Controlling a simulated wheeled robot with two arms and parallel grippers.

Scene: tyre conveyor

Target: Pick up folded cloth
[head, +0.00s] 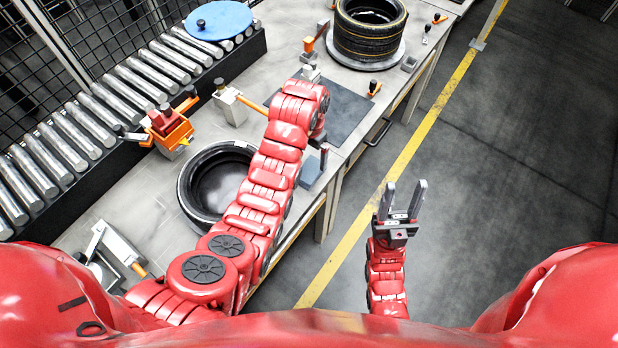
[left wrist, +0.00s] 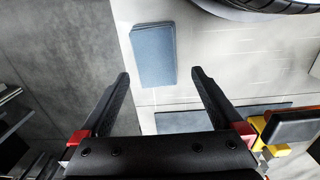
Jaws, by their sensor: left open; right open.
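The folded cloth is a small blue-grey rectangle lying flat near the table's edge. In the head view the cloth (head: 309,172) is partly beside my left arm and gripper; in the left wrist view the whole cloth (left wrist: 153,53) shows. My left gripper (head: 323,158) points down over the table edge close to the cloth. In the left wrist view its two dark fingers (left wrist: 160,74) are apart and empty, with the cloth ahead between and beyond the tips. My right gripper (head: 405,187) is open and empty, over the floor right of the table.
A tyre (head: 187,193) lies on the table left of my left arm. Stacked tyres (head: 370,48) stand at the far end. A dark mat (head: 345,108), an orange tool (head: 168,130) and a roller conveyor (head: 100,118) are nearby. The floor at right is clear.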

